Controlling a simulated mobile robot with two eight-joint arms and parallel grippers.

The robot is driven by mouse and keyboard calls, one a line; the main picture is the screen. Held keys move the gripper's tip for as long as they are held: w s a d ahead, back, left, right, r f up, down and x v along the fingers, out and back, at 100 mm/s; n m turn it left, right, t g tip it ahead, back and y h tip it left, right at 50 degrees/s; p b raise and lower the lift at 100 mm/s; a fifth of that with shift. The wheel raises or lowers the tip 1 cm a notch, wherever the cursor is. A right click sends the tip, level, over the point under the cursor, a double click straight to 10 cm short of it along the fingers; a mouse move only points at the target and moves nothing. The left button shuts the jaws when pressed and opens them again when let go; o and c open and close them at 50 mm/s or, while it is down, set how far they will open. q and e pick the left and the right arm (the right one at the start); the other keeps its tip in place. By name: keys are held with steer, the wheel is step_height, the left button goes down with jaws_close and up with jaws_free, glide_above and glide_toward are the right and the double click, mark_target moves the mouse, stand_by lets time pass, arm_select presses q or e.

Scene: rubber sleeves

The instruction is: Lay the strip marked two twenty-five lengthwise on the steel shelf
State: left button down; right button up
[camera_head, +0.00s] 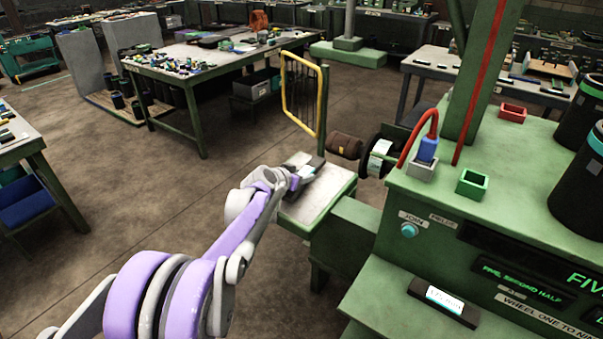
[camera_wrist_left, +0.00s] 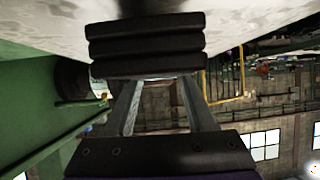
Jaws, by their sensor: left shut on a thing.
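The steel shelf (camera_head: 322,199) is a pale metal top on a green stand, left of the green machine. My left gripper (camera_head: 294,181) is at the shelf's left edge, shut on a small dark strip with a pale blue patch (camera_head: 307,171). Its marking is too small to read, and the gripper hides part of it. Another dark grey piece shows just behind it on the shelf. My right gripper is not in view.
The green machine (camera_head: 400,185) stands right of the shelf, with a red cable, a green tray (camera_head: 472,183) and black cylinders on top. The floor to the left is open.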

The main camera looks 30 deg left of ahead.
arm_select(q)
steer(key=shift+w+f, duration=0.1)
steer(key=shift+f, duration=0.05)
steer(key=shift+f, duration=0.55)
steer(key=shift+c, duration=0.8)
jaws_free()
